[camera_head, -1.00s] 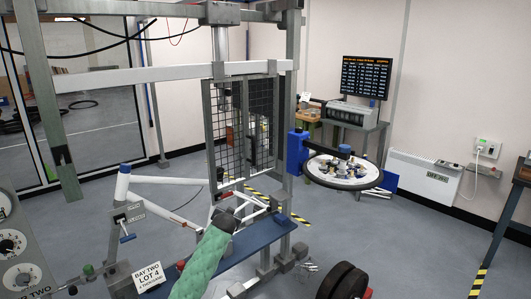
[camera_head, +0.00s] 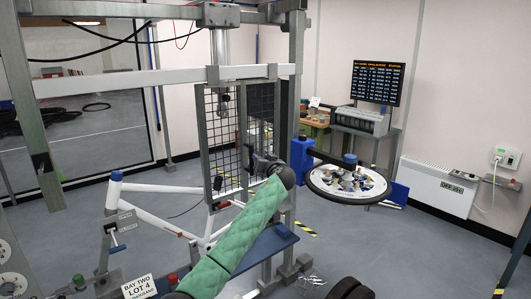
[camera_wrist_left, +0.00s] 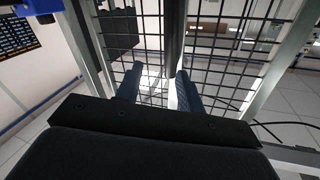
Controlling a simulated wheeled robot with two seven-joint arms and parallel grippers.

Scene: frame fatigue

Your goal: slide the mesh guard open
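The mesh guard (camera_head: 222,128) is a black wire grid in a grey metal frame, hanging upright below a white rail (camera_head: 190,76). My left arm, in a green sleeve, reaches up to the guard's lower right part. My left gripper (camera_head: 254,166) is close in front of it, partly hidden by my own wrist. In the left wrist view the two dark fingers (camera_wrist_left: 157,88) are apart, with the mesh beyond them. A dark vertical bar (camera_wrist_left: 174,42) stands between the fingertips; I cannot tell whether they touch it. My right gripper is not in view.
White tubes (camera_head: 165,188) cross in front at left. A grey upright post (camera_head: 290,110) stands just right of the guard.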

